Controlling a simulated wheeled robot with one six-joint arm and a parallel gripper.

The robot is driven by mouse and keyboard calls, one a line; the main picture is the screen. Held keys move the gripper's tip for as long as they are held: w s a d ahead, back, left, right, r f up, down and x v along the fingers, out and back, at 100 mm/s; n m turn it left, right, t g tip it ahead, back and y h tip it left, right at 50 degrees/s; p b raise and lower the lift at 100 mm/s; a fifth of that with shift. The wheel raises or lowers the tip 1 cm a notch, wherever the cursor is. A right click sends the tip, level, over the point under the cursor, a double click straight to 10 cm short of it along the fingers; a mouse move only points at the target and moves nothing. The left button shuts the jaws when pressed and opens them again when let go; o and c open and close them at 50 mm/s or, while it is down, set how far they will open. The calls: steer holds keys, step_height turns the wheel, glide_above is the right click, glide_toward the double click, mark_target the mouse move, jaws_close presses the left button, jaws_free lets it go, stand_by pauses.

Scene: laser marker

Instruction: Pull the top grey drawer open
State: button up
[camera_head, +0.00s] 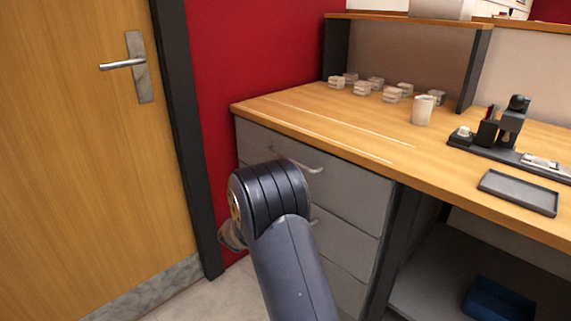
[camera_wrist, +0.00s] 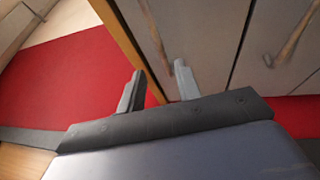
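The top grey drawer (camera_head: 340,185) is the uppermost in a grey drawer unit under the wooden desk and looks shut. Its silver bar handle (camera_head: 312,169) shows above my arm in the head view. I cannot tell whether that finger touches the drawer or handle.
A second handle (camera_wrist: 290,38) shows on the drawer below. The desk top (camera_head: 330,115) overhangs the drawers and holds several small blocks, a cup (camera_head: 422,110) and a black device (camera_head: 505,125). A wooden door (camera_head: 90,170) and red wall stand to the left.

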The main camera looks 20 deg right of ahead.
steer(key=x, duration=0.9)
steer(key=shift+d+b, duration=0.15)
steer(key=shift+b, duration=0.2)
jaws_close()
